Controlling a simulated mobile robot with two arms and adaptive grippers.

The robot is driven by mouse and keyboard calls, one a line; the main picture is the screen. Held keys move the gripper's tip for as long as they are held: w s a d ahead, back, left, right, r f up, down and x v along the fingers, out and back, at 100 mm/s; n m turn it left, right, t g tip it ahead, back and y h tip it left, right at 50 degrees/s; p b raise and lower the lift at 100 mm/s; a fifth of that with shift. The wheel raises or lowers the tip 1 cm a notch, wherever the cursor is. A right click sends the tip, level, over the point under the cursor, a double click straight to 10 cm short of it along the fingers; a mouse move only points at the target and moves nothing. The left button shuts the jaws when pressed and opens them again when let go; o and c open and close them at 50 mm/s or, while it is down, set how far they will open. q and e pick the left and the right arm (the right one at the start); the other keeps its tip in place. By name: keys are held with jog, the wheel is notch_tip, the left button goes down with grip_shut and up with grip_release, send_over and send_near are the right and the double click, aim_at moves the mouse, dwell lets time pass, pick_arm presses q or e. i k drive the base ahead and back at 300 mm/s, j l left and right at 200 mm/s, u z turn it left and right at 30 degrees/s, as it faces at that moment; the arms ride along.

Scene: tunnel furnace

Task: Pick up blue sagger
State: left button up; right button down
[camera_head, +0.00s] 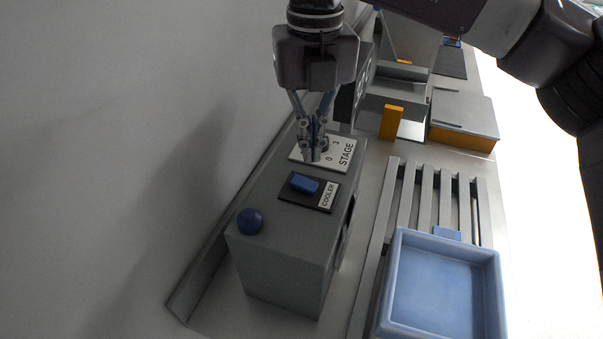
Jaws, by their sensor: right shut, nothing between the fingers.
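The blue sagger (398,285) is a shallow, square, open tray, empty inside. It sits at the near end of the slatted rack (424,195) at the lower right, cut off by the picture's bottom edge. My right gripper (313,155) is shut and empty. It points down at the dial on the white STAGE plate (345,153), to the upper left of the sagger and well apart from it. The fingers partly hide the dial, and I cannot tell whether they touch it. My left gripper is not in view.
A grey control box (285,252) stands left of the rack, with a blue COOLER switch (305,183) and a round blue knob (250,221). Behind the rack are an orange block (391,123) and a grey-topped orange box (463,112). A wall borders the left.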

aim_at(436, 285)
jog(key=k+l, duration=1.05)
jog(key=k, duration=0.3)
